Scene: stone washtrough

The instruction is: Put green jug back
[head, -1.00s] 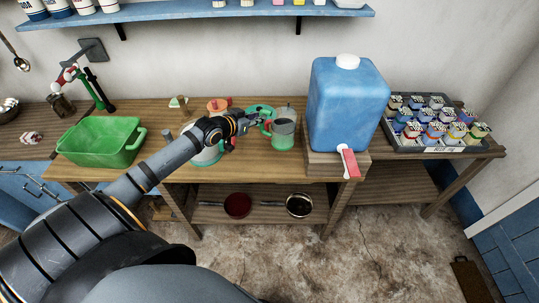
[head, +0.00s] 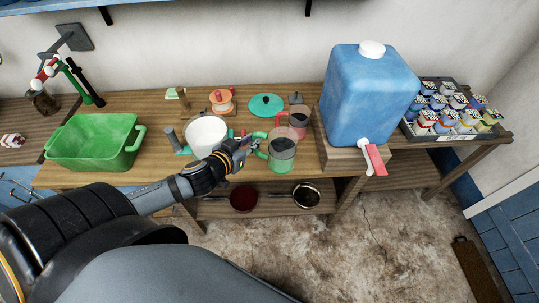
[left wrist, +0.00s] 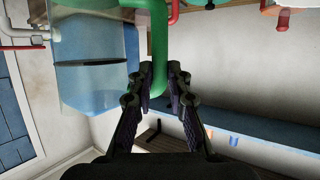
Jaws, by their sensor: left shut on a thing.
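The green jug (head: 282,152) is a see-through, green-tinted vessel with a green handle. It stands out upright near the front edge of the workbench in the head view, right of my left gripper (head: 251,146). My left gripper is shut on its green handle (left wrist: 158,50), which runs between the fingers in the left wrist view. I cannot tell how far its base is above the bench. A similar jug with a red handle (head: 299,119) is just behind it, partly hidden by it. My right gripper is not in view.
The wooden bench holds a white pot (head: 206,134), a teal lid (head: 265,104), an orange lidded item (head: 221,99) and a green basin (head: 95,142). A large blue canister (head: 368,97) on a wooden block stands close right. A tray of small jars (head: 452,108) is farther right.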

